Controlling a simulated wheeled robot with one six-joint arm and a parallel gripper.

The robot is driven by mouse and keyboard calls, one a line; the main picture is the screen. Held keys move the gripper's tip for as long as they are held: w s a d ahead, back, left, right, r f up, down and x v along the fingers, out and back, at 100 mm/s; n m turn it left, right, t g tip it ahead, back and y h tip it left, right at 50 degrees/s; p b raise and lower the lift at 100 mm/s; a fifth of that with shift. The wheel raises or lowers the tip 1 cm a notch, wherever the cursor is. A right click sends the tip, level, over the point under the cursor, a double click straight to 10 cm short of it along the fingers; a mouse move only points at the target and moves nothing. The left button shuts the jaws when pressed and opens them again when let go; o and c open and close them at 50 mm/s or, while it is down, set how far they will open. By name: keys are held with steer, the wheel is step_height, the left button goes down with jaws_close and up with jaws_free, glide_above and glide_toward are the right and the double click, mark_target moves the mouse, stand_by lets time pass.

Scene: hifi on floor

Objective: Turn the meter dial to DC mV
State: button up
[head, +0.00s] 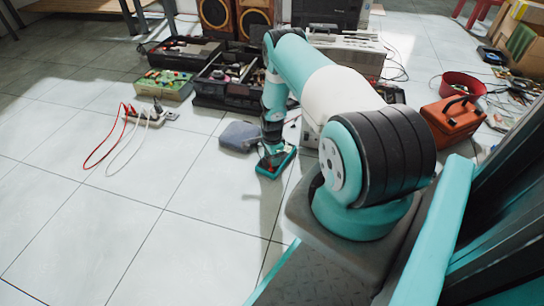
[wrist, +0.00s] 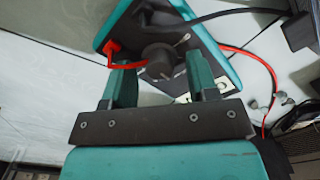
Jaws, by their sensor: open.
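The meter (head: 276,163) lies on the tiled floor, a teal case with a dark face. In the wrist view the meter (wrist: 232,58) fills the top middle. Its dark round dial (wrist: 158,62) shows between the two teal fingers of my open gripper (wrist: 160,68). The fingers stand apart on either side of the dial; I cannot tell whether either touches it. A red plug (wrist: 111,48) with a red lead sits at the meter's left. The dial's pointer and markings are too small to read. In the head view my arm partly covers the meter.
A grey bag-like thing (head: 239,136) lies just left of the meter. Open black toolboxes (head: 228,84) stand behind, an orange toolbox (head: 452,121) to the right. The floor at front left is clear.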

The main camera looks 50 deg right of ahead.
step_height(320, 180, up, 17)
steer(key=p, duration=0.8)
steer(key=shift+r, duration=0.2)
steer(key=w+a+r+n+t+y+p, duration=0.1)
steer(key=w+a+r+n, duration=0.25)
steer(key=a+r, duration=0.4)
steer(key=w+a+r+n+p, duration=0.1)
steer(key=w+a+r+n, duration=0.3)
steer(key=r, duration=0.7)
steer(key=s+a+r+n+y+p, duration=0.1)
steer(key=s+a+r+n, duration=0.3)
steer(key=a+r+n, duration=0.75)
steer(key=s+a+r+n+g+y+p, duration=0.1)
steer(key=s+a+r+n+p, duration=0.1)
steer(key=s+a+r+n, duration=0.65)
steer(key=s+a+r+n+y+p, duration=0.1)
steer(key=s+a+r+n+p, duration=0.15)
steer(key=s+a+r, duration=1.1)
steer(key=s+d+r+p, duration=0.1)
steer(key=r+p, duration=1.6)
steer(key=p, duration=0.1)
steer(key=d+r+p, duration=0.2)
steer(key=r+p, duration=1.4)
steer(key=p, duration=0.2)
steer(key=shift+s+r, duration=0.4)
